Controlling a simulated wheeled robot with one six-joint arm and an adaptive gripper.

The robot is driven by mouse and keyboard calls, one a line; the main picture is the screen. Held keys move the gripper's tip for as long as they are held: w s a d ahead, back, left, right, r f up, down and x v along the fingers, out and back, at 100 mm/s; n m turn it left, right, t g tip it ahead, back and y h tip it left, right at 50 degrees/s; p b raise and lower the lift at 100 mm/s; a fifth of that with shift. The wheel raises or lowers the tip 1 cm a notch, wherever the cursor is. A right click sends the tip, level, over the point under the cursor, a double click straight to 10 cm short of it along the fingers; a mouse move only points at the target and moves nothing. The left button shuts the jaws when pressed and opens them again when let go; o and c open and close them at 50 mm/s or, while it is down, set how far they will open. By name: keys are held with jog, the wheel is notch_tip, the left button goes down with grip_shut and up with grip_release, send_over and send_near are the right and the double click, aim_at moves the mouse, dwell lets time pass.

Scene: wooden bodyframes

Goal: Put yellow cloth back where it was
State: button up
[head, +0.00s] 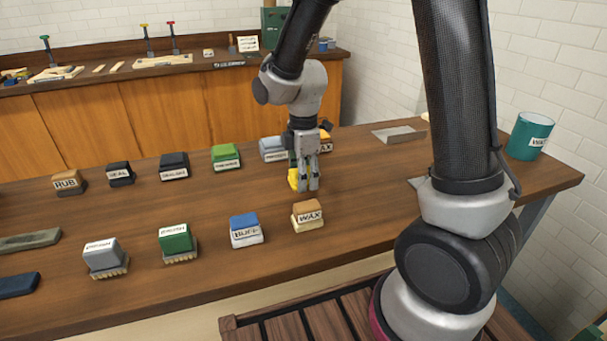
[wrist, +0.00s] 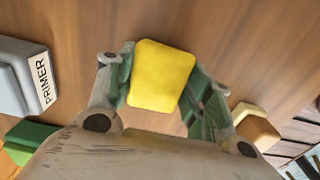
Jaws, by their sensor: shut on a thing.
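The yellow cloth (wrist: 162,74) is a small, thick pad with rounded edges. In the wrist view it sits between the two fingers of my gripper (wrist: 160,90), which is shut on it. In the head view my gripper (head: 304,184) points down over the middle right of the table, and the cloth (head: 293,179) shows at its left side. I cannot tell whether the cloth touches the wood.
A back row holds labelled blocks, including a green one (head: 226,157) and a grey one (head: 272,148) close behind my gripper. A front row includes the WAX block (head: 308,215) and the BUFF block (head: 246,230). A teal WAX can (head: 530,136) stands at the right. Bare wood lies between the rows.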

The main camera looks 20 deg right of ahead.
jog(key=o, duration=1)
notch_tip(320, 180, up, 12)
jog(key=f, duration=0.1)
jog(key=s+d+r+m+t, duration=0.2)
jog(key=s+d+r+m, duration=0.2)
jog(key=s+d+m, duration=0.3)
jog(key=s+d+r+m+t, duration=0.2)
jog(key=s+d+r+m, duration=0.2)
jog(key=s+d+m, duration=0.4)
jog(key=s+m, duration=0.3)
jog(key=s, duration=0.1)
jog(key=shift+r, duration=0.1)
